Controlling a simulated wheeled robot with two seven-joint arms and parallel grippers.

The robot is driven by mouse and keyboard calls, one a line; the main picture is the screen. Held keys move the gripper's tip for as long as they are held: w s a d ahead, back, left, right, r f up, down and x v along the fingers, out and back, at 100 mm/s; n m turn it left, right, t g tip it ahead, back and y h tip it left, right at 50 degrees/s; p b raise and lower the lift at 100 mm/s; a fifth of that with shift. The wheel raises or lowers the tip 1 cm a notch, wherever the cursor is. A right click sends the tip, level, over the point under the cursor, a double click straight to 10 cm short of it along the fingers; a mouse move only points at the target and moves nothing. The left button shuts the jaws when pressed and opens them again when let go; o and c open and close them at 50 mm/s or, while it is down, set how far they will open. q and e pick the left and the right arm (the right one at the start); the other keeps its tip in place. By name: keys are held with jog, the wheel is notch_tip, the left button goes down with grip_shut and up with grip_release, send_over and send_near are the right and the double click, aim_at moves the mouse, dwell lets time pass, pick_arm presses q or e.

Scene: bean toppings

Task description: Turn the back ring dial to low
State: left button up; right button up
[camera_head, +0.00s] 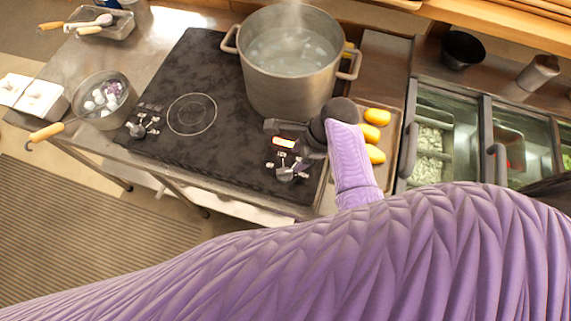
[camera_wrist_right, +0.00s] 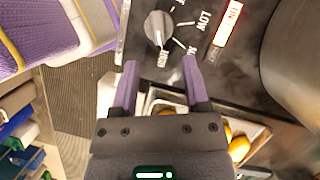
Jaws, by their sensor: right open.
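The black cooktop (camera_head: 195,75) carries a large steaming pot (camera_head: 290,85) at its back right. A silver dial (camera_head: 285,173) is on the panel near the pot, by a lit indicator (camera_head: 285,142). In the right wrist view, the dial (camera_wrist_right: 157,27) lies just beyond the fingertips, with LOW printed to its right and the lit ON sign (camera_wrist_right: 228,24) farther right. My right gripper (camera_head: 285,127) is open, above the panel beside the pot. Its two purple fingers (camera_wrist_right: 158,64) are apart and empty, and I see no contact with the dial. My left gripper is out of view.
Another dial (camera_head: 138,129) is at the cooktop's left, near an empty ring (camera_head: 192,114). A tray (camera_head: 383,180) with yellow items lies right of my gripper. My purple-sleeved arm covers the foreground.

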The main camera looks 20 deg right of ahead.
aim_at(286, 171)
jog(key=b+x, duration=0.1)
jog(key=x, duration=0.2)
jog(key=b+x, duration=0.1)
jog(key=x, duration=0.2)
jog(key=shift+s+f, duration=0.15)
jog(key=shift+a+f+b, duration=0.2)
jog(key=shift+f+b, duration=0.25)
grip_shut()
